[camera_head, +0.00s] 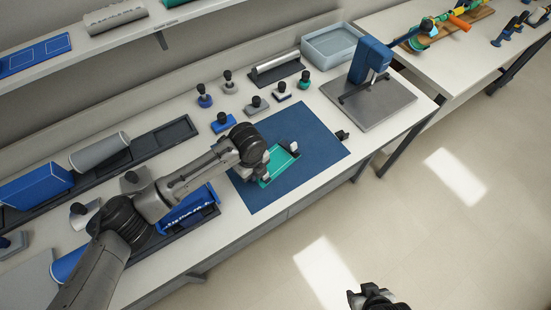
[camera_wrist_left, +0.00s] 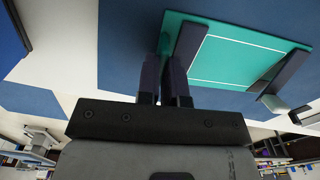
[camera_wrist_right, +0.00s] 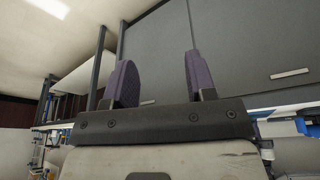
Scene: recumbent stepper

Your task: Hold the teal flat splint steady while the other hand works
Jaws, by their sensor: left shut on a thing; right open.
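The teal flat splint (camera_head: 282,164) lies on the dark blue mat (camera_head: 318,145) on the workbench. My left gripper (camera_head: 263,172) is at the splint's left end, partly hiding it. In the left wrist view, the left gripper's fingers (camera_wrist_left: 163,80) are close together at a corner of the teal splint (camera_wrist_left: 235,55), shut on its edge. Dark strips cross the splint there. My right gripper (camera_head: 366,296) is away from the bench, low in the head view over the floor. In the right wrist view, its fingers (camera_wrist_right: 155,85) are wide apart and empty.
Several black-knobbed blocks stand behind the mat, including a teal one (camera_head: 304,80). A blue press (camera_head: 370,62) on a grey plate and a pale blue bin (camera_head: 331,45) are at the right. A blue box (camera_head: 188,209) lies near my left arm. The mat's right part is mostly clear.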

